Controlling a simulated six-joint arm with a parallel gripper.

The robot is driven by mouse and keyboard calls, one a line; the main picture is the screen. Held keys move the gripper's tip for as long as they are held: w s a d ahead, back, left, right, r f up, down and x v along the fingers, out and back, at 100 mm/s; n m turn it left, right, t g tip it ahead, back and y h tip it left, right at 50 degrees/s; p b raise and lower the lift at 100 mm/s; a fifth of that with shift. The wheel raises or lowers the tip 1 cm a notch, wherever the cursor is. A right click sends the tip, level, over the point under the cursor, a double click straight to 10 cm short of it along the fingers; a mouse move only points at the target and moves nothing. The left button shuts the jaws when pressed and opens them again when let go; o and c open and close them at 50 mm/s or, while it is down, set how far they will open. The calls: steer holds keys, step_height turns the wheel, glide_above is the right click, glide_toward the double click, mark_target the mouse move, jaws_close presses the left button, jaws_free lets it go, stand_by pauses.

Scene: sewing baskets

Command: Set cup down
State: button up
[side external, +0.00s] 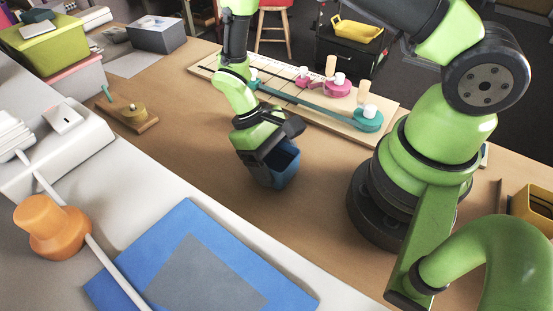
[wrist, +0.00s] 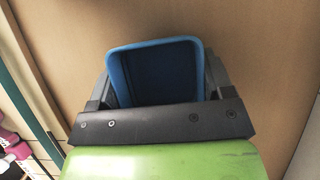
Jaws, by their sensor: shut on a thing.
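A blue cup (side external: 284,168) with a squarish rim is in the middle of the side view. My gripper (side external: 272,157) is shut on it, with the fingers on opposite sides of the cup. In the wrist view the open mouth of the cup (wrist: 155,68) sits between my two fingers (wrist: 156,85), and its inside looks empty. In the side view the cup appears roughly upright and slightly tilted, over the brown tabletop (side external: 230,188). I cannot tell whether its base touches the table. The lower part of the cup is hidden in the wrist view.
A long wooden board (side external: 388,108) with pink and teal pieces lies behind my gripper. A blue mat (side external: 195,225) lies on the pale surface in front. Brown table around the cup is clear.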

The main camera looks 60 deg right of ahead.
steer(key=shift+f, duration=0.15)
steer(key=o, duration=1)
steer(key=shift+c, duration=0.2)
steer(key=v, duration=1.2)
steer(key=s+d+r+m+t+y, duration=0.1)
steer(key=s+r+t, duration=0.15)
steer(key=r, duration=0.45)
steer(key=s+r+m+t, duration=0.1)
steer(key=r+t, duration=0.3)
steer(key=r, duration=0.4)
steer(key=s+d+r+m+t, duration=0.1)
steer(key=s+r+t, duration=0.1)
steer(key=s, duration=0.3)
steer(key=s+r+m+t+y, duration=0.1)
steer(key=s+r+t, duration=0.2)
steer(key=s+t, duration=0.1)
steer(key=shift+s+d+t, duration=0.35)
steer(key=shift+s+d, duration=0.05)
steer(key=shift+s, duration=0.2)
